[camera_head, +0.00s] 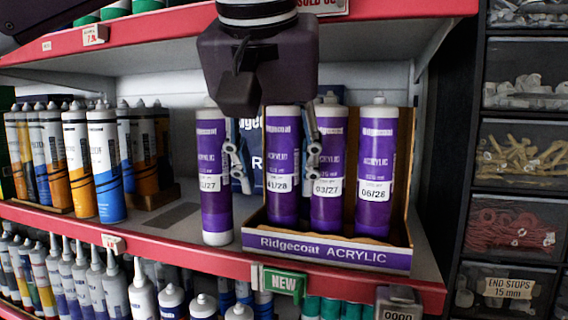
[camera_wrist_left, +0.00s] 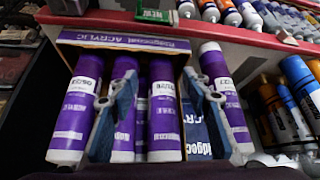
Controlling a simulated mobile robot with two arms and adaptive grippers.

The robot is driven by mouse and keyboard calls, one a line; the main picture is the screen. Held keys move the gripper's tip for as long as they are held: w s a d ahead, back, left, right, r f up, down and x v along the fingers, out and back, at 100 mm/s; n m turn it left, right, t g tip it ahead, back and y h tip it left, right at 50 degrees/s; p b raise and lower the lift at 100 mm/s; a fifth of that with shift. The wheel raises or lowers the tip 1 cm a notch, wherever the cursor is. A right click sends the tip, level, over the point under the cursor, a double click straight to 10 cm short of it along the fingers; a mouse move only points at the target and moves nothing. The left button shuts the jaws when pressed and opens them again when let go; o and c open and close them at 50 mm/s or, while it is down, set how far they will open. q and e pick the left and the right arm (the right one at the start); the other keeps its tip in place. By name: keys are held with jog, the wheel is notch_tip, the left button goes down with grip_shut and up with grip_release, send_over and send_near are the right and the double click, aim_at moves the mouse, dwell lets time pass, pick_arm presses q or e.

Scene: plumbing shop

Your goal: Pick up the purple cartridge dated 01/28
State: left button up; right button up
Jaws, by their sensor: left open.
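The purple cartridge whose label ends in 1/28 (camera_head: 281,205) stands upright at the left end of a Ridgecoat ACRYLIC tray (camera_head: 330,252); its first digit is hard to read. My left gripper (camera_head: 279,180) is open, pointing down, with one finger on each side of that cartridge. In the left wrist view the gripper (camera_wrist_left: 160,75) shows the same cartridge (camera_wrist_left: 164,125) between its fingers, apparently not gripped. Beside it in the tray stand purple cartridges dated 03/27 (camera_head: 328,212) and 06/28 (camera_head: 374,150). My right gripper is not in view.
Another purple cartridge (camera_head: 215,215), label ending 1/27, stands outside the tray, close to the left finger. A red-edged shelf (camera_head: 400,20) lies above. Blue and orange cartridges (camera_head: 105,165) stand at left. Parts bins (camera_head: 515,150) are at right.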

aim_at(281, 163)
pick_arm(q)
jog(key=shift+w+d, duration=0.1)
jog(key=shift+w, duration=1.1)
jog(key=shift+w+r+p, duration=0.1)
jog(key=shift+w+p, duration=0.4)
jog(key=shift+p, duration=0.1)
jog(key=shift+w+d+r+p, duration=0.1)
jog(key=shift+w+r+p, duration=0.05)
jog(key=shift+w+p, duration=0.3)
jog(key=x, duration=0.3)
jog(key=shift+w, duration=0.45)
jog(key=shift+w+f, duration=0.15)
jog(key=shift+f, duration=0.2)
jog(key=shift+s+d+r, duration=0.1)
jog(key=shift+s+r, duration=0.05)
jog(key=shift+s, duration=0.1)
jog(key=c, duration=0.5)
jog(key=shift+w, duration=0.1)
grip_shut()
